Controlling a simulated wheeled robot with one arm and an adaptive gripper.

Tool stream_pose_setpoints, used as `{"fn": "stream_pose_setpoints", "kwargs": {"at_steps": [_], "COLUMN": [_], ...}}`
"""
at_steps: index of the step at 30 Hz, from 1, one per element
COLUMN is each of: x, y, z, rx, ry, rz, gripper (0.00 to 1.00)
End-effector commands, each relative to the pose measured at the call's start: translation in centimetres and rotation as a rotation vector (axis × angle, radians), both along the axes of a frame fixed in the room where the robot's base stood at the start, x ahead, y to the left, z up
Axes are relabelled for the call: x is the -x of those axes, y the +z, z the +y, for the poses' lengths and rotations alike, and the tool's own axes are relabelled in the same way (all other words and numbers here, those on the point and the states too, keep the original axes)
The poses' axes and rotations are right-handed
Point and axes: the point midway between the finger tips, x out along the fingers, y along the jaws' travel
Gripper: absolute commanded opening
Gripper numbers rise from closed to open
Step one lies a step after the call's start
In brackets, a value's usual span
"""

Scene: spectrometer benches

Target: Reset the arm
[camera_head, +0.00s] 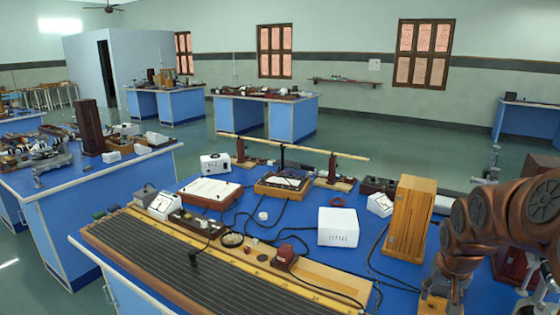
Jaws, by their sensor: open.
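My brown arm (510,215) reaches in from the right edge and bends down over the right end of the near blue bench (350,200). My gripper (446,288) is at its lower end, low in the picture, pointing down. It is open, and I see nothing held in it. Its fingertips are small and partly lost against the wooden piece (432,305) below, so I cannot tell whether they touch it. The upright wooden box (410,217) stands just left of the arm, with a gap between them.
A long ribbed board (170,257) lies along the bench front. A white box (338,227), a dial meter (380,204) and loose black cables lie behind it. A horizontal rod (300,147) spans two stands. Another bench (100,180) stands at left, with open floor beyond.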

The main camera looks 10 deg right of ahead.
Motion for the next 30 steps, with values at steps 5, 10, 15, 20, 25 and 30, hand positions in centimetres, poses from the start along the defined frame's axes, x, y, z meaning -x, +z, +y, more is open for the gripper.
{"fn": "stream_pose_setpoints", "kwargs": {"at_steps": [5,10,15,20,25,30], "x": [3.6,8.6,14.5,19.8,23.6,24.6], "y": [1.0,1.3,1.2,1.0,0.6,0.5], "z": [8.4,14.8,19.7,22.9,24.5,24.9], "rx": [-0.025,-0.049,-0.074,-0.099,-0.121,-0.128], "ry": [0.143,0.258,0.359,0.433,0.476,0.489], "rz": [0.094,0.191,0.288,0.367,0.423,0.435], "gripper": [0.49,0.49,0.49,0.49,0.49,0.49]}}
